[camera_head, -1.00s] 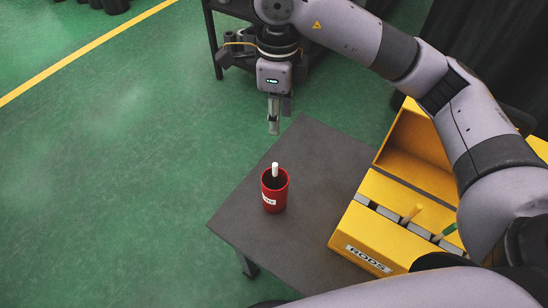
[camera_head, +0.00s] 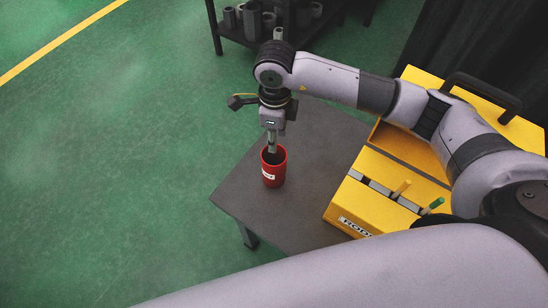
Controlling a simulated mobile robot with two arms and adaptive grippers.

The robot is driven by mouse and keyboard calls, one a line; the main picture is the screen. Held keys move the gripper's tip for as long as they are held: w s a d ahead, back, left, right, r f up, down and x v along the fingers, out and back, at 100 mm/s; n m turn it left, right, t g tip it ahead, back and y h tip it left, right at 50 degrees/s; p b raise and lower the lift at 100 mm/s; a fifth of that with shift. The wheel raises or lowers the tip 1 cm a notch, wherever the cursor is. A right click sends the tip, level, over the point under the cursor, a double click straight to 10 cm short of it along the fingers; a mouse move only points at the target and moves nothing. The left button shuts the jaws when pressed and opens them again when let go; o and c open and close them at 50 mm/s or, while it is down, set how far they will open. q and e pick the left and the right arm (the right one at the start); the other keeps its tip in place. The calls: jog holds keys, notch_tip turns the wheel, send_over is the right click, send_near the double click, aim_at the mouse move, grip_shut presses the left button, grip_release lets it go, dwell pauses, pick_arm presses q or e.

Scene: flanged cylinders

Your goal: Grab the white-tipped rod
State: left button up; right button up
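A red cup (camera_head: 273,171) with a white label stands upright on the dark grey table (camera_head: 240,200). The white-tipped rod, seen standing in this cup in the earlier frame, is hidden now. My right gripper (camera_head: 272,148) points straight down with its fingertips at the mouth of the cup. The fingers look close together, but the view does not show whether they are shut on the rod. My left gripper is not in view.
A yellow holder (camera_head: 362,207) labelled RODS stands right of the cup, with a yellow-tipped rod (camera_head: 401,188) and a green-tipped rod (camera_head: 432,206) in it. A dark shelf (camera_head: 217,30) with grey cylinders stands behind. The table left of the cup is clear.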

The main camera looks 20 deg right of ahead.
jog(key=shift+a+f+p, duration=0.15)
jog(key=shift+f+p, duration=0.25)
jog(key=shift+f, duration=1.35)
grip_shut()
